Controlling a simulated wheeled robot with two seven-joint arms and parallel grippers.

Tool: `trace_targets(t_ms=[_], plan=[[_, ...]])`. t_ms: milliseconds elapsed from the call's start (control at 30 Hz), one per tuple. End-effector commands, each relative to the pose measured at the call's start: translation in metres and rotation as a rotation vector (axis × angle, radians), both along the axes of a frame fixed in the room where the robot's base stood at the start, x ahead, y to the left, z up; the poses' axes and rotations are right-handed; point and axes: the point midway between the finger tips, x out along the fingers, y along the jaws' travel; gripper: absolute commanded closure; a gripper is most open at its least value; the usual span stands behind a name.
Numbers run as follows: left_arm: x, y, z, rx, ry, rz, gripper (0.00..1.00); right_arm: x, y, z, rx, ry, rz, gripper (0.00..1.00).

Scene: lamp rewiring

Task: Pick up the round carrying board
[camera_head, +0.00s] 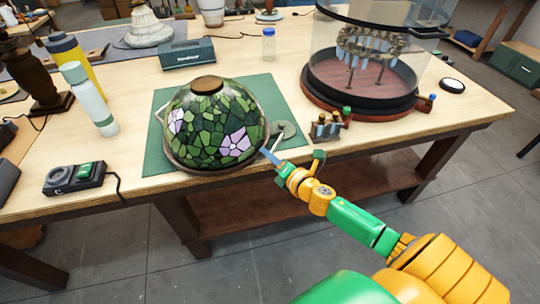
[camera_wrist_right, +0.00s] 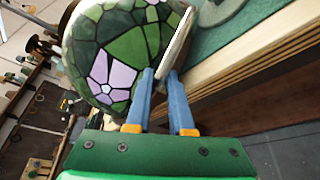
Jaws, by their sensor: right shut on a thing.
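The round carrying board (camera_head: 172,157) shows as a thin brownish rim around the foot of a green stained-glass lampshade (camera_head: 212,125) with pale purple flowers. The shade hides most of the board. I cannot tell whether the board touches the mat. My left gripper is not in view.
A green mat (camera_head: 283,95) lies under the board on the wooden table (camera_head: 400,140). A small rack of bottles (camera_head: 325,128) and a glass-covered round stand (camera_head: 360,90) are to the right. A white bottle (camera_head: 90,100) and a dark control box (camera_head: 75,178) are left.

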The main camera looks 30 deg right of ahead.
Motion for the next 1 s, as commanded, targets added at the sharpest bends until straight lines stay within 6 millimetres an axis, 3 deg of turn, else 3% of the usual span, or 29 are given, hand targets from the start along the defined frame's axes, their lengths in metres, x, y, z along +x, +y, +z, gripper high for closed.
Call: trace_targets(t_ms=[300,333,467,767,1000], plan=[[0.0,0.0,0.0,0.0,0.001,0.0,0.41,0.001,0.0,0.001,0.0,-0.003,0.004,1.0],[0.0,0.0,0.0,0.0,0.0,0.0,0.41,0.001,0.0,0.001,0.0,-0.004,0.004,0.77],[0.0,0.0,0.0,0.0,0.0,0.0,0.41,0.001,0.0,0.001,0.0,-0.003,0.003,0.45],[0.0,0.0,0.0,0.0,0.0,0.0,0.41,-0.001,0.0,0.001,-0.001,0.0,0.002,0.45],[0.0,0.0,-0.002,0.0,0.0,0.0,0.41,-0.039,-0.001,0.007,-0.001,0.002,0.002,0.45]])
